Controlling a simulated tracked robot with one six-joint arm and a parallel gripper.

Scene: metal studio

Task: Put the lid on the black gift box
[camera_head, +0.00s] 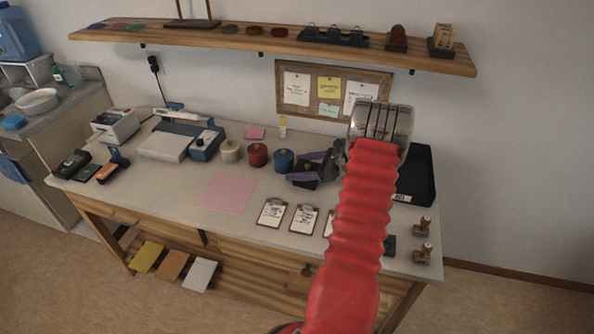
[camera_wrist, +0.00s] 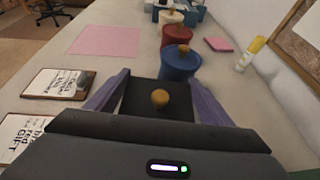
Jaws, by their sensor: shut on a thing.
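My gripper (camera_wrist: 158,77) has two purple fingers, which are closed on the sides of a black lid (camera_wrist: 142,104) with a round tan knob on top. In the head view my gripper (camera_head: 306,178) is low over the right half of the table, with a dark shape between and below its fingers. I cannot tell whether the black gift box is under the lid or hidden by my arm. The blue round box (camera_wrist: 180,66) with a tan knob stands just beyond the fingertips, close to them.
A red box (camera_head: 257,155) and a white box (camera_head: 230,151) stand left of the blue one. Clipboards (camera_head: 272,213) lie at the front edge, near a pink sheet (camera_head: 228,193). A black tray (camera_head: 424,185) and stamps (camera_head: 422,254) are at the right. A glue bottle (camera_head: 283,127) stands behind.

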